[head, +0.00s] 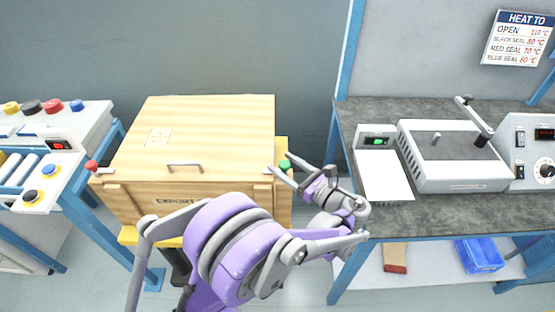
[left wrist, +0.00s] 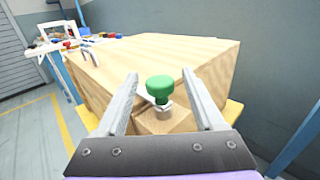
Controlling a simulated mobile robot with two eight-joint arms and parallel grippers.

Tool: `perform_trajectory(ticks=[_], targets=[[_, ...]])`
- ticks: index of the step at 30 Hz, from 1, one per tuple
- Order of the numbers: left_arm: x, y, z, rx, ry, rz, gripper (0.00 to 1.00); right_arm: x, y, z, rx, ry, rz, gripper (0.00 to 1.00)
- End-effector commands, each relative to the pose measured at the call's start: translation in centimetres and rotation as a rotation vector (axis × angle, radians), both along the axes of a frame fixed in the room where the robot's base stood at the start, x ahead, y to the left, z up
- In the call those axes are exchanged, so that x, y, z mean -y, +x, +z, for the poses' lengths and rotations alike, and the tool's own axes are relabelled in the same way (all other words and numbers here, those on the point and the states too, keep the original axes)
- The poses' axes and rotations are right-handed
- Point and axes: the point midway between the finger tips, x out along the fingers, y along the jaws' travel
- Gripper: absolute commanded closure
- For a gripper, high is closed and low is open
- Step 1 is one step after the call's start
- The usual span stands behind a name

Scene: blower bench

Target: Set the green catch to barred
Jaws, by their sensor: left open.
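The green catch (head: 285,164) is a round green knob at the right front corner of the wooden crate (head: 225,120). In the left wrist view the green catch (left wrist: 160,88) stands on a short metal stem beside the crate's lid edge. My left gripper (head: 278,162) is open at that corner. In the left wrist view its two fingers (left wrist: 162,85) stand on either side of the knob, with a gap on both sides. Whether the catch is barred cannot be told. My right gripper is not in view.
A red catch (head: 91,165) sits at the crate's left front corner, and a metal handle (head: 186,167) on the lid. To the right stands a dark bench (head: 425,222) with a grey sealing machine (head: 460,180). A button console (head: 85,120) stands to the left.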

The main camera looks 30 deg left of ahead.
Motion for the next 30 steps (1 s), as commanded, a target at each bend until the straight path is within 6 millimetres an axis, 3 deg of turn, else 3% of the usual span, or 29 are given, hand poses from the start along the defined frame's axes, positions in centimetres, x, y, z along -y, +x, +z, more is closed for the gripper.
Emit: perform_trajectory(ticks=[6,12,30], targets=[[4.6,-0.9,0.0,0.0,-0.001,-0.004,0.3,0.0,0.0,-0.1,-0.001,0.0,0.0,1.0],[6.9,-1.5,0.0,0.0,0.0,-0.001,0.3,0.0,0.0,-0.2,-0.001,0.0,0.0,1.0],[7.3,-1.6,0.0,0.0,0.0,0.0,0.3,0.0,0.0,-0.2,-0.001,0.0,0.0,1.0]])
